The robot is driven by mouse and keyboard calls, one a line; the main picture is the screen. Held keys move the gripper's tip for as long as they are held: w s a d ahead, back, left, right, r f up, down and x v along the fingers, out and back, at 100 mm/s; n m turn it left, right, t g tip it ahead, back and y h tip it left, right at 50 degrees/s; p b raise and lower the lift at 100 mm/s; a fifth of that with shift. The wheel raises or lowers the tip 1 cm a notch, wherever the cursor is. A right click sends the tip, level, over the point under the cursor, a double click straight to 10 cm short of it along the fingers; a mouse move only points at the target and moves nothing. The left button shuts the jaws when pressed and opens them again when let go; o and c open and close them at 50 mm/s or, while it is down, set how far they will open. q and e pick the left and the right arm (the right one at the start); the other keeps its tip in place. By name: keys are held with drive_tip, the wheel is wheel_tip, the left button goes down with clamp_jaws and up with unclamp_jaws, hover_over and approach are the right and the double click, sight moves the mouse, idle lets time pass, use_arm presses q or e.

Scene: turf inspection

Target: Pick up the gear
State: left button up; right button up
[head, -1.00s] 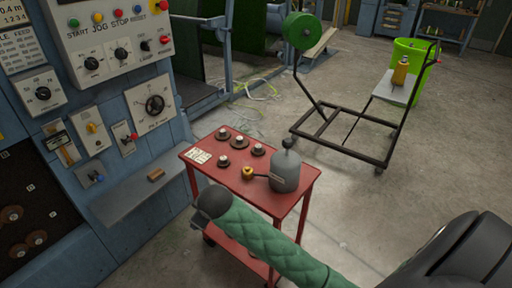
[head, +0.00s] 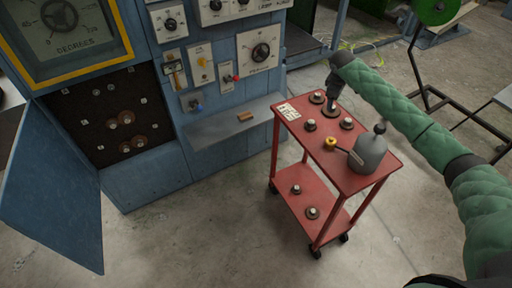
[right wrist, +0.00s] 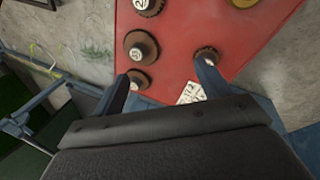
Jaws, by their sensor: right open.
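Several dark brown gears with pale hubs stand on the red cart's top (head: 345,163), among them one at the front middle (head: 310,125), one to its right (head: 347,124) and one at the back left (head: 317,97). My right gripper (head: 332,92) is over the back of the cart top, beside or above a gear (head: 330,110) it partly hides. In the right wrist view my right gripper (right wrist: 162,72) is open and empty. Its left finger overlaps one gear (right wrist: 138,80); its right finger is by another gear (right wrist: 207,54). I cannot tell whether they touch. My left gripper is out of view.
A blue machine (head: 150,175) with an open gear compartment (head: 112,115) stands left. Floor in front is clear.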

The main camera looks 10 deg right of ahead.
drive_tip(key=n+g, duration=0.1)
drive_tip(key=g, duration=0.1)
approach(348, 120)
drive_tip(key=shift+w+d+f+n+y, duration=0.3)
drive_tip(key=shift+d+f+n+y, duration=0.45)
drive_tip(key=shift+f, duration=0.2)
use_arm(q)
drive_tip(key=s+a+f+t, duration=0.2)
drive_tip(key=s+f, duration=0.4)
drive_tip(key=f, duration=0.3)
use_arm(e)
drive_tip(key=shift+s+f+n+g, duration=0.1)
drive_tip(key=shift+f+n+g, duration=0.2)
drive_tip(key=shift+n, duration=0.25)
drive_tip(key=shift+f+p, duration=0.85)
drive_tip(key=shift+f, duration=0.45)
wheel_tip(348, 120, down, 4)
drive_tip(key=p, duration=0.3)
drive_tip(key=shift+d+r, duration=0.1)
drive_tip(key=shift+d, duration=0.05)
use_arm(q)
drive_tip(key=s+a+f, duration=0.1)
drive_tip(key=s+a, duration=0.1)
drive_tip(key=s, duration=0.8)
drive_tip(key=shift+s+a+f+g, duration=0.15)
drive_tip(key=shift+s+f+g, duration=0.1)
drive_tip(key=shift+f+g, duration=0.15)
use_arm(e)
drive_tip(key=shift+f, duration=0.65)
